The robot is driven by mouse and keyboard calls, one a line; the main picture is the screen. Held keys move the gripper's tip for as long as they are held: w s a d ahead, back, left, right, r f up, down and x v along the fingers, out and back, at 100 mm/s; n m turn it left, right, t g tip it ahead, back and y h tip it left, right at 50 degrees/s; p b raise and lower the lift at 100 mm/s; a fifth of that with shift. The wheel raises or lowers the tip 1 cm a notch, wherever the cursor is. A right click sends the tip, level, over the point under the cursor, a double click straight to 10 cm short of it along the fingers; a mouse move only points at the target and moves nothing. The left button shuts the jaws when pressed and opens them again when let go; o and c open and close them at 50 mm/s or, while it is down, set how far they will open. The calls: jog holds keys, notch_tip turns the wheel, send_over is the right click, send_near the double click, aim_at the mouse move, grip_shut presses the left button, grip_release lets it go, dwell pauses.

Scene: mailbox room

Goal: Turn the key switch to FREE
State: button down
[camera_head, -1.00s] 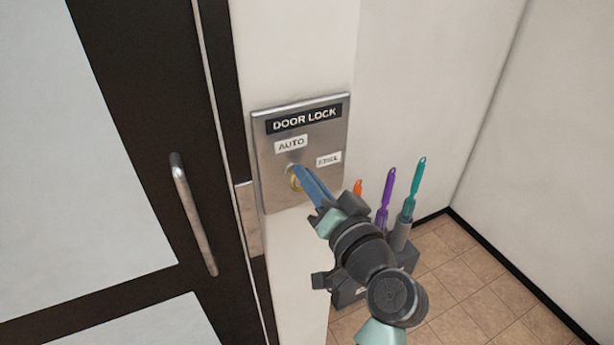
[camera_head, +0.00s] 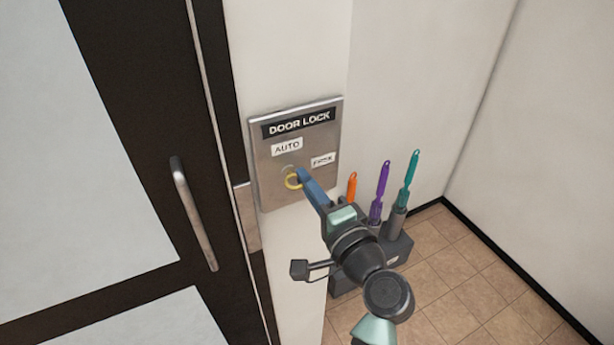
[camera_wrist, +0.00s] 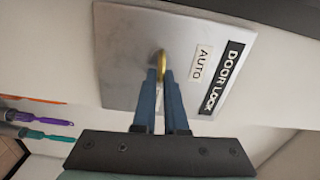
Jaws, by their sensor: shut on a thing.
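The metal DOOR LOCK plate (camera_head: 264,186) is on the white wall beside the door, with an AUTO label (camera_head: 287,147) at upper left and a second label (camera_head: 323,160), hard to read, at right. The plate also shows in the wrist view (camera_wrist: 118,60), turned on its side. A key with a yellow ring-like head (camera_head: 292,182) sits in the switch below AUTO. My gripper (camera_head: 302,176), with blue fingers, is shut on the key's head. In the wrist view the yellow key (camera_wrist: 161,64) shows between the fingertips (camera_wrist: 160,76). The fingers partly hide the key and switch.
The dark-framed glass door with its metal handle (camera_head: 193,213) is to the left. A grey holder (camera_head: 397,246) with orange (camera_head: 351,187), purple (camera_head: 380,190) and teal (camera_head: 410,180) handled tools stands below right. White walls and tiled floor (camera_head: 450,270) lie to the right.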

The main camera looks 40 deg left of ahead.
jog(key=shift+m, duration=0.5)
jog(key=c, duration=1)
grip_release()
jog(key=shift+o, duration=0.2)
jog(key=b+v, duration=0.3)
jog(key=v, duration=1)
jog(key=shift+f, duration=0.1)
